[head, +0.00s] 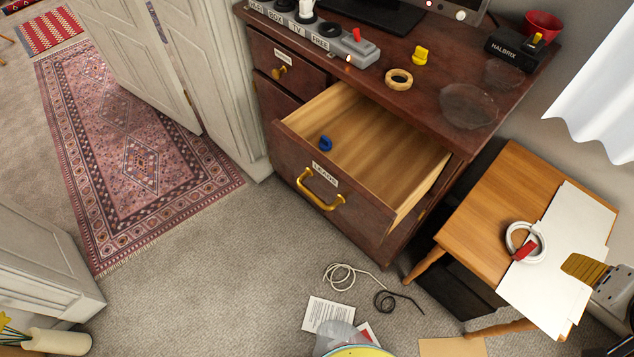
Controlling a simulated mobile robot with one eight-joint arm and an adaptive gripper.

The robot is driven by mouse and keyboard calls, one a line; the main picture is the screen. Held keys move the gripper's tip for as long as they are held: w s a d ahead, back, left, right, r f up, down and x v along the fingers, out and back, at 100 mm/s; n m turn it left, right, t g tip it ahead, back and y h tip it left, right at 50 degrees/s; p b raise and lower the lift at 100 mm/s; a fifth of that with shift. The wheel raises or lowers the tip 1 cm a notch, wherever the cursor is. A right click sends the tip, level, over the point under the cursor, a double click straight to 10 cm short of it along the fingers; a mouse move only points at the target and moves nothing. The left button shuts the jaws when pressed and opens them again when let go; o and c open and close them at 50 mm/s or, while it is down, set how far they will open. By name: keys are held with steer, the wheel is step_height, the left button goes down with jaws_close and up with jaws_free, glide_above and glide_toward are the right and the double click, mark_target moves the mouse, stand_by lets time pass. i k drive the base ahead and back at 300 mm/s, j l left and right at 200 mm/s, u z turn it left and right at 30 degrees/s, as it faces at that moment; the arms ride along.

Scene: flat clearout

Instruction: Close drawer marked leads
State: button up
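The drawer marked LEADS (385,185) is pulled well out of the dark wooden cabinet (440,165). Its white label (325,175) sits above a brass-coloured handle (320,192) on the front panel. A small blue item (326,143) lies inside near the front; the rest of the visible drawer floor is bare. What seems to be my gripper (583,267), a ribbed yellow-brown end on a grey body, shows at the right edge over the side table. It is far from the drawer and not touching it. Whether it is open or shut cannot be made out.
A wooden side table (490,200) with papers and a white coil (526,242) stands right of the cabinet. A white cord (341,277), a black cord (398,301) and papers lie on the carpet before the drawer. Carpet to the left is clear up to the patterned rug (130,150).

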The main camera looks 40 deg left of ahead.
mark_target(378, 166)
steer(key=u, duration=1.95)
